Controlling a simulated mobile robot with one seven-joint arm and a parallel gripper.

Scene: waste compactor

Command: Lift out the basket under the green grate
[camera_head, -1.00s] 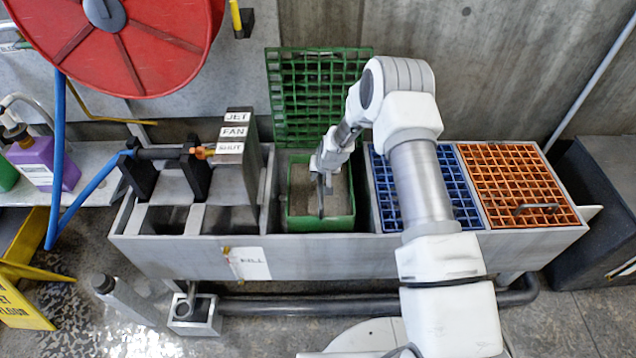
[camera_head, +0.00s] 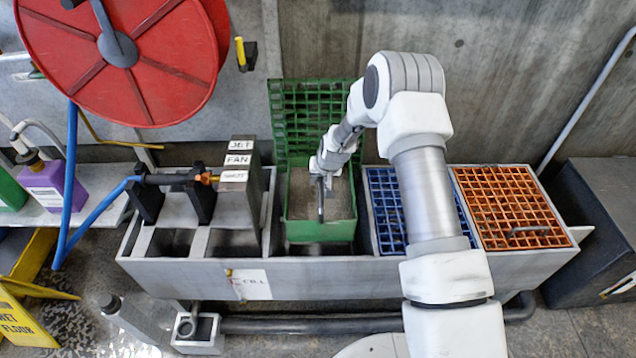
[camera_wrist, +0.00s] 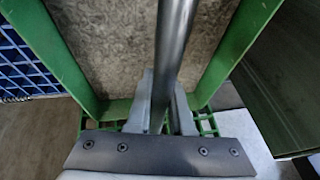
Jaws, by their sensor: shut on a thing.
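The green basket (camera_head: 320,232), filled with grey gritty matter, hangs in the open bay of the trough, with its front wall showing high in the bay. The green grate (camera_head: 300,112) stands open and upright behind it. My gripper (camera_head: 322,178) is shut on the basket's dark handle (camera_head: 320,207). In the wrist view the handle (camera_wrist: 176,40) runs between the two fingers of my gripper (camera_wrist: 164,100), and the basket's green walls (camera_wrist: 50,40) lie to either side. The basket's underside is hidden.
The grey trough (camera_head: 330,275) has a blue grate (camera_head: 384,205) right of the bay and an orange grate (camera_head: 512,205) beyond it. A box labelled JET and FAN (camera_head: 240,180) stands to the left. The red hose reel (camera_head: 120,55) hangs on the wall.

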